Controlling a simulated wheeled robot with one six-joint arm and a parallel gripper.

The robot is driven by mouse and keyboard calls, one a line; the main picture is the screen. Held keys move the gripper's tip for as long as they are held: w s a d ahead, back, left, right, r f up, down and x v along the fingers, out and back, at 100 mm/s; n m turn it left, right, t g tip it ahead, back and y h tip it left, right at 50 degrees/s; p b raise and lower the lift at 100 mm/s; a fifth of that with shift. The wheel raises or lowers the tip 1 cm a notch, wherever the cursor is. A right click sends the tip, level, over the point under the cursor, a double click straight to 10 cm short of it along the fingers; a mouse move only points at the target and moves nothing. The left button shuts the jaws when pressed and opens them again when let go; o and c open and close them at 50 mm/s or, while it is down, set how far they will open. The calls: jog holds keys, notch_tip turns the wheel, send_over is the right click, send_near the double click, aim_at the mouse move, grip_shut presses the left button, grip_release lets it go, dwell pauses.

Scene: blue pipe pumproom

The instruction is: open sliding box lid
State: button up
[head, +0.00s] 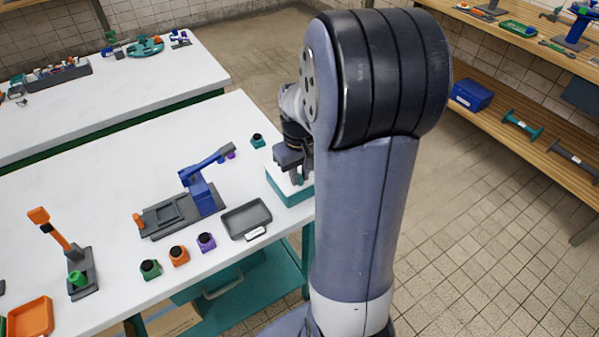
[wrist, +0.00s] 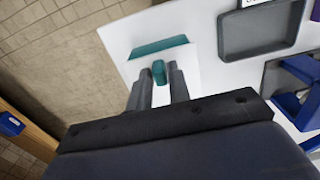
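The box (head: 291,197) has teal sides and a pale lid (head: 283,178). It stands at the table's right edge, partly hidden by my arm. In the wrist view, the pale lid (wrist: 189,67) has a small teal knob (wrist: 159,72), and a teal band of the box (wrist: 159,47) shows beyond it. My gripper (wrist: 161,75) is over the lid, one finger on each side of the knob. Narrow gaps seem to show between the fingers and the knob. In the head view my gripper (head: 297,177) points down at the lid, its tips partly hidden.
A dark grey tray (head: 246,220) lies left of the box. A small teal jar (head: 257,141) stands behind it. A blue arm-like fixture (head: 200,190) and several small jars stand farther left. Bare floor lies beyond the table's right edge.

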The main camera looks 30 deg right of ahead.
grip_shut()
jog(key=shift+w, duration=0.1)
jog(key=w+p, duration=0.2)
jog(key=w, duration=0.7)
jog(key=shift+w+a, duration=0.1)
jog(key=shift+o, duration=1.9)
grip_release()
jog(key=shift+r, duration=0.1)
notch_tip(320, 180, up, 11)
